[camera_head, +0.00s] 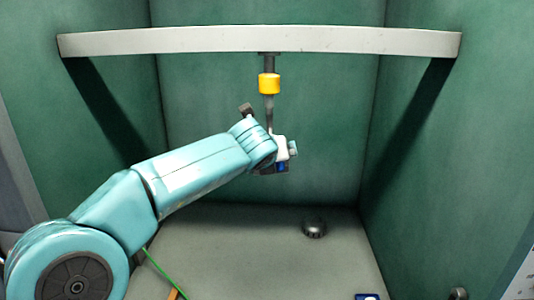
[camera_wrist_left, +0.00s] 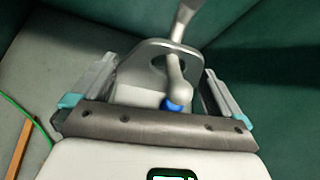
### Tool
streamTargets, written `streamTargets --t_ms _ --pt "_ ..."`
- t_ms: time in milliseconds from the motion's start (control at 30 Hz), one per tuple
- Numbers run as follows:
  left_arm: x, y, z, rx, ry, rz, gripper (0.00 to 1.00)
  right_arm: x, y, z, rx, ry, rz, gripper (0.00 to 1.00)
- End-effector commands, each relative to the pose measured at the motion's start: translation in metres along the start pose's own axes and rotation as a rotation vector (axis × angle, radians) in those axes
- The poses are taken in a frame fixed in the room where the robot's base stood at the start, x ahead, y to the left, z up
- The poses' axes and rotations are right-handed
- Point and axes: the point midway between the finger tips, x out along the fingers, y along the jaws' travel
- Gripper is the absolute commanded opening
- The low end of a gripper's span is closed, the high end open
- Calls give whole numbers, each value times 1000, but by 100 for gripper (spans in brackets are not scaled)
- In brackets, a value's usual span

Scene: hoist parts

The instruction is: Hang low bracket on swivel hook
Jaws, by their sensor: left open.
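The swivel hook (camera_head: 268,110) hangs from the middle of the pale overhead beam, below a yellow collar (camera_head: 269,84). In the left wrist view the hook's grey shank (camera_wrist_left: 184,18) comes down from the top to a bracket (camera_wrist_left: 128,68), a grey plate with a rounded top and a hole. The hook's lower part shows in the hole, with a blue tip (camera_wrist_left: 173,105) in front of the plate; the bracket appears to be on the hook. My left gripper (camera_wrist_left: 160,75) is open, one jaw on each side of the bracket, with gaps. My right gripper is not in view.
The pale beam (camera_head: 200,40) spans between the green walls. On the grey floor lie a dark round knob (camera_head: 314,229), an orange strip (camera_head: 173,294) with a green cord (camera_head: 160,267), and a blue item (camera_head: 367,297) at the front edge. The middle floor is mostly clear.

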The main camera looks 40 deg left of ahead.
Motion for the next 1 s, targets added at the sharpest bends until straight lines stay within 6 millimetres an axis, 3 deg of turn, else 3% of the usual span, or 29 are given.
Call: streamTargets --t_ms 167,400,600,800,1000 --pt "-35 -1 1 -1 -7 -8 100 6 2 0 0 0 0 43" --pt "-100 -2 0 -1 -7 -11 100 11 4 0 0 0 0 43" --pt "-141 -1 1 0 -6 -9 100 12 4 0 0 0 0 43" --pt "-158 0 0 1 -5 -5 100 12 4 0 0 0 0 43" --pt "-160 0 1 0 -5 -3 100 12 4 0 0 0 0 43"
